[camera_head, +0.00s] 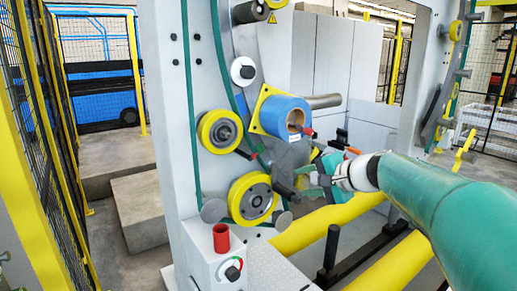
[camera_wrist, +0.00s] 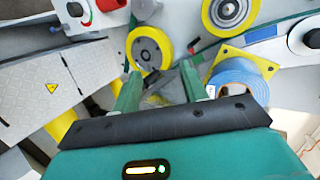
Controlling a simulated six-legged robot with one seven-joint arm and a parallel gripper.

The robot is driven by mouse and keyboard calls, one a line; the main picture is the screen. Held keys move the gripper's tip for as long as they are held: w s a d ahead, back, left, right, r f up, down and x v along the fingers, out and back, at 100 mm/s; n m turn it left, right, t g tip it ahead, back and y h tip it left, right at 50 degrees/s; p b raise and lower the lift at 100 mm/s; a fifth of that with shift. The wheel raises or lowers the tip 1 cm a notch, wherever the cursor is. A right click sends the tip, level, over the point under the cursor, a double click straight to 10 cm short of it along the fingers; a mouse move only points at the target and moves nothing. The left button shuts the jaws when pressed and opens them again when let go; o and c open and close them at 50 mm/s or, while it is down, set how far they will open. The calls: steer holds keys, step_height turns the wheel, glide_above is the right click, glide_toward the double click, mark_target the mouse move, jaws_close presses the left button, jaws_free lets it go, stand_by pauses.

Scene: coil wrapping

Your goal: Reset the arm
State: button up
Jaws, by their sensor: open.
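My gripper (camera_head: 312,180) is at the end of my teal arm, which reaches in from the right in the head view. It is in front of the wrapping machine, just below and right of the blue roll (camera_head: 284,114). In the wrist view my gripper (camera_wrist: 160,82) shows two green fingers spread apart with nothing held between them. The blue roll also shows in the wrist view (camera_wrist: 240,76), to the right of the fingers. Part of the machine behind the fingers is hidden.
Yellow-rimmed wheels (camera_head: 253,198) and a grey upright frame (camera_head: 165,90) stand close to the gripper. A red cylinder (camera_head: 221,238) sits on a control box at the lower left. Yellow rollers (camera_head: 325,222) lie below my arm. A mesh fence (camera_head: 40,120) stands at the far left.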

steer(key=s+a+f+n+g+h, duration=0.1)
steer(key=s+f+n+g+h, duration=0.15)
steer(key=s, duration=0.55)
steer(key=s+a+f+n+g+h, duration=0.1)
steer(key=s+a+f+n+h, duration=0.2)
steer(key=s, duration=0.5)
steer(key=s+d+f+n+h, duration=0.1)
steer(key=s+d+f+n, duration=0.1)
steer(key=s, duration=0.5)
steer(key=s+d+f+n+h, duration=0.2)
steer(key=s+d+f, duration=0.2)
steer(key=s+f, duration=0.2)
steer(key=shift+s+d, duration=0.15)
steer(key=shift+s, duration=0.6)
steer(key=shift+g, duration=0.25)
